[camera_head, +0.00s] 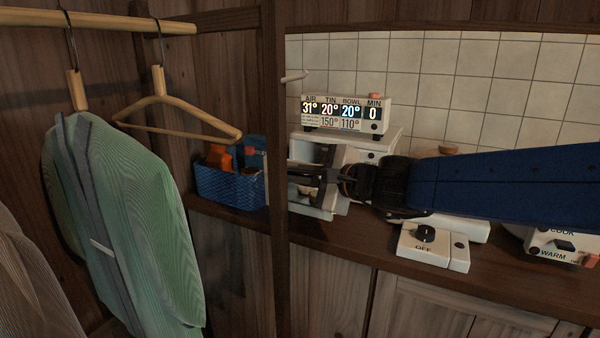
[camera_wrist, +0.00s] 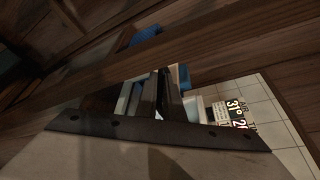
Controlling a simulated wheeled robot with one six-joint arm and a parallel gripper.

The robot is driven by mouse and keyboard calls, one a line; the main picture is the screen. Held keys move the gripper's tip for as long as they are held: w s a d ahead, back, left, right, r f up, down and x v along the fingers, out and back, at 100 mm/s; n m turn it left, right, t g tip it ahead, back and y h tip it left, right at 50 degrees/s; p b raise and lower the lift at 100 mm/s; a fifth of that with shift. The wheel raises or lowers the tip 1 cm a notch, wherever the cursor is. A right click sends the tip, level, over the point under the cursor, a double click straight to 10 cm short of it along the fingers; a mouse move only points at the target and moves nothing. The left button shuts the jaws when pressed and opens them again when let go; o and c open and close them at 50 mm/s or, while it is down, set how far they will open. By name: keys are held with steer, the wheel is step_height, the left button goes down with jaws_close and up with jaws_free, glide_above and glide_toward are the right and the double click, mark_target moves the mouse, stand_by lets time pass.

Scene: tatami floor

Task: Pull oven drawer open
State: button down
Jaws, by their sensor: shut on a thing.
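The small white oven (camera_head: 372,148) stands on the wooden counter against the tiled wall. Its drawer (camera_head: 318,211) sticks out at the left, and part of its inside shows. My gripper (camera_head: 298,172) reaches in from the right across the oven and is shut at the drawer's front end. The wooden post and my fingers hide the exact grip point. In the wrist view, my dark gripper fingers (camera_wrist: 163,97) are close together, with pale pieces beside them that I cannot clearly tell apart.
A wooden post (camera_head: 275,170) stands just left of the drawer. Beyond it is a blue basket (camera_head: 230,187). A display box (camera_head: 345,114) sits on the oven. A white switch box (camera_head: 433,247) lies on the counter. A green jacket (camera_head: 125,220) hangs at the left.

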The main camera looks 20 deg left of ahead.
steer(key=c, duration=1.9)
jaws_free()
steer(key=shift+w, duration=0.15)
